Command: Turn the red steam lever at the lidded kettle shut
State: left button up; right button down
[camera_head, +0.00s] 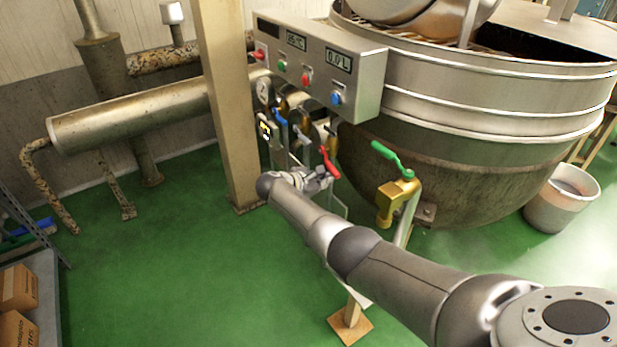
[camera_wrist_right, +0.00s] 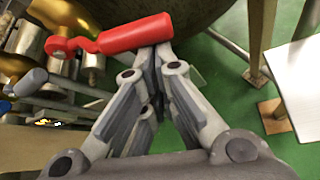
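The red steam lever (camera_head: 328,163) is on the pipework beside the large steel kettle (camera_head: 470,100), below the control box. In the right wrist view the red lever (camera_wrist_right: 135,33) lies roughly across the picture, its pivot at the left and its handle end at the right. My right gripper (camera_head: 322,181) is at the lever's lower end. In the wrist view its fingers (camera_wrist_right: 156,52) come together at the tips, right against or just beside the handle's edge near its free end. The handle does not appear between the fingers; exact contact is unclear. My left gripper is not in view.
A blue lever (camera_head: 281,117) sits left of the red one. A green-handled brass valve (camera_head: 393,160) stands to the right. The control box (camera_head: 370,92) overhangs the pipes. A beige post (camera_head: 228,110) stands left, and a white bucket (camera_head: 560,200) right. Green floor is open at left.

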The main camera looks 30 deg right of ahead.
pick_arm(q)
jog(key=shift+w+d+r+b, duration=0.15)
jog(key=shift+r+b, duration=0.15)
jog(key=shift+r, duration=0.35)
pick_arm(e)
jog(key=shift+s+d+r+n+g, duration=0.1)
jog(key=shift+s+r+n+g, duration=0.15)
jog(key=shift+r+n+g, duration=0.25)
jog(key=shift+s+r+n+g, duration=0.2)
jog(key=shift+r+n+g, duration=0.1)
jog(key=shift+r+g, duration=0.25)
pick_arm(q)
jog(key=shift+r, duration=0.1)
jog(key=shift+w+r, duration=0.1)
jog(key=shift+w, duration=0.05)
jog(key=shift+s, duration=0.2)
pick_arm(e)
jog(key=shift+r, duration=0.1)
